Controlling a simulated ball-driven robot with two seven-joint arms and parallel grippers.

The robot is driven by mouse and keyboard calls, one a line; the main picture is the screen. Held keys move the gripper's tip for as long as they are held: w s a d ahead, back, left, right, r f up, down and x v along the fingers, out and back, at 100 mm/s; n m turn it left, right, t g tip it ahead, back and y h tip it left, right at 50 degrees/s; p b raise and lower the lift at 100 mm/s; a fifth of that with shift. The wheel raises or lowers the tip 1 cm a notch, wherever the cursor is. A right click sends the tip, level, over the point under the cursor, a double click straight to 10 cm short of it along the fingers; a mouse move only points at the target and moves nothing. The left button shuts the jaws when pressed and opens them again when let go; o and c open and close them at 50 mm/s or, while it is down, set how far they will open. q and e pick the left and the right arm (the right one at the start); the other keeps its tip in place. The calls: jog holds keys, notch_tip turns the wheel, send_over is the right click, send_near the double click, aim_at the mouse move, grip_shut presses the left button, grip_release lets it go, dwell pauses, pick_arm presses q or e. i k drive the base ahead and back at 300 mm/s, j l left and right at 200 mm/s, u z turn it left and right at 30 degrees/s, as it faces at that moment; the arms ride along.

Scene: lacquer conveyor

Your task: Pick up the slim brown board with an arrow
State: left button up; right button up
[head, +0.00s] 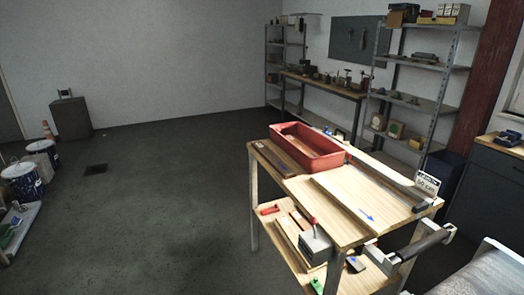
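A slim dark brown board (272,158) lies at the left end of the wooden workbench (318,196), beside the red tray. I cannot make out an arrow on it from here. A blue arrow (367,216) shows on a pale wooden surface near the bench's front right; I cannot tell for sure whether that is a separate pale board. Neither of my grippers is in view.
A red tray (335,163) stands on the bench's back half. A small sign (427,183) stands at the right end. A grey roller (424,242) juts out at the front right. The lower shelf holds a grey box (316,246) and tools.

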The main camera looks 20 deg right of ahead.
aim_at(281, 167)
jog(key=i+j+z, duration=0.1)
jog(key=i+z, duration=0.35)
jog(key=i+j+z, duration=0.4)
jog(key=i, duration=0.2)
